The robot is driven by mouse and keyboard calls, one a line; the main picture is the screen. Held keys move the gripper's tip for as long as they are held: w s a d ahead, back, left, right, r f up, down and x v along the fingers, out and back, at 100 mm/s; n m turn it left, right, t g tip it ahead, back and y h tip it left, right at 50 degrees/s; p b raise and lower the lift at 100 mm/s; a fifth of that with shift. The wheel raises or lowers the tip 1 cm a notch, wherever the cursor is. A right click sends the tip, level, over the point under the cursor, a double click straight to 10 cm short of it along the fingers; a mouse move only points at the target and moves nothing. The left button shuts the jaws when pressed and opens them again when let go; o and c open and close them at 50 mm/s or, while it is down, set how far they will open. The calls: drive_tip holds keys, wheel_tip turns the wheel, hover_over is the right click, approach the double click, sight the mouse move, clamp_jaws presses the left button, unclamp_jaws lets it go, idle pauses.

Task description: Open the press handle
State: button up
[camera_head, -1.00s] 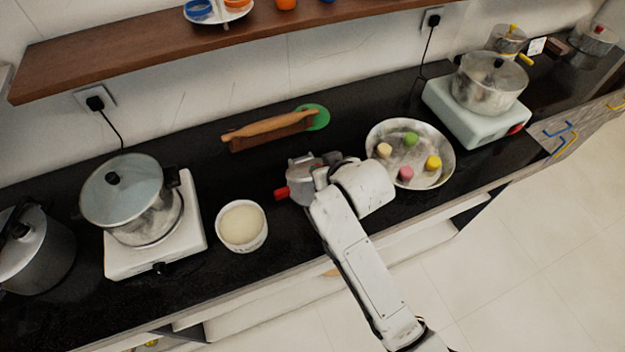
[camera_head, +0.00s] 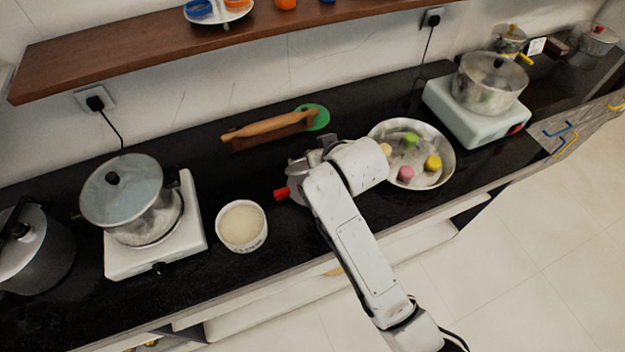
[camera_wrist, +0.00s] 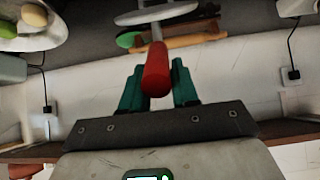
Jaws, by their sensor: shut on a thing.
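The press, a grey metal tool, lies on the black counter in the middle of the head view, partly hidden behind my gripper (camera_head: 322,158). One red handle (camera_head: 281,194) sticks out to its left, low near the counter. In the wrist view, my gripper (camera_wrist: 158,76) has its teal fingers on either side of another red handle (camera_wrist: 155,72), shut on it. A grey rod runs from this handle to the pale grey press body (camera_wrist: 158,13) at the top of that view. The exact contact and the gap between the two handles are hard to tell.
A white bowl (camera_head: 241,226) stands left of the press, and a metal pan (camera_head: 445,148) with colored pieces stands right. A rolling pin (camera_head: 265,126) and green disc (camera_head: 318,117) lie behind. A lidded pot (camera_head: 122,190) stands on the left burner (camera_head: 190,235). A shelf (camera_head: 130,42) hangs above.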

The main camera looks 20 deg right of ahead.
idle(0.3)
drive_tip(key=shift+w+r, duration=0.3)
drive_tip(key=shift+w, duration=0.1)
drive_tip(key=shift+w+r, duration=0.1)
drive_tip(key=shift+w, duration=0.1)
clamp_jaws()
drive_tip(key=shift+w+r, duration=0.3)
drive_tip(key=shift+w, duration=0.2)
drive_tip(key=shift+w+r, duration=0.25)
drive_tip(key=shift+w, duration=0.2)
drive_tip(key=shift+c, duration=1.3)
unclamp_jaws()
drive_tip(key=o, duration=1.1)
